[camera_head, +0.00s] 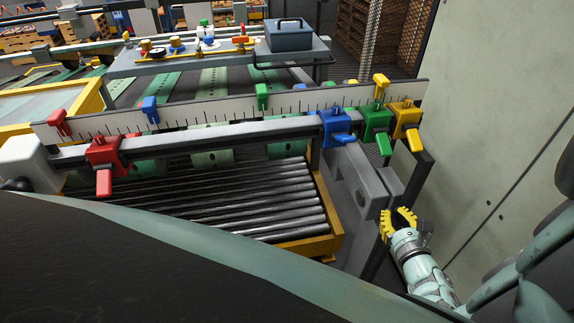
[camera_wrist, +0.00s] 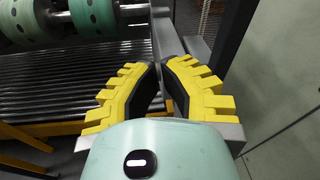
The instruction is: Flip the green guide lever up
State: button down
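The green guide block (camera_head: 376,120) sits on the right part of the rail, between a blue block and a yellow block. Its green lever (camera_head: 384,146) hangs down at the front. My gripper (camera_head: 388,213) is below and slightly right of the lever, clearly apart from it. In the wrist view my gripper (camera_wrist: 160,66) has its yellow, black-padded fingers nearly meeting at the tips, with nothing held between them. The green guide does not show clearly in the wrist view.
Close beside green are the blue guide (camera_head: 335,126) and yellow guide (camera_head: 405,118), with levers low. The red guide (camera_head: 103,154) is far left. A ruler plate (camera_head: 205,110) runs behind. Rollers (camera_head: 240,205) lie below; a wall (camera_head: 500,130) stands at right.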

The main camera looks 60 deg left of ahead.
aim_at(383, 143)
jog(key=r+y, duration=0.1)
jog(key=a+r+y+b, duration=0.1)
jog(key=a+r+y, duration=0.1)
jog(key=r+y, duration=0.1)
jog(key=shift+s+a+b, duration=0.1)
jog(key=shift+s+b, duration=0.2)
jog(key=shift+s, duration=0.05)
jog(key=w+a+r+p, duration=0.2)
jog(key=a+r+p, duration=0.2)
jog(key=a, duration=0.3)
jog(key=shift+w+a+r, duration=0.15)
jog(key=shift+w+r, duration=0.25)
jog(key=shift+r, duration=0.2)
jog(key=shift+w+r+g+p, duration=0.15)
jog(key=shift+g+p, duration=0.15)
jog(key=shift+p, duration=0.1)
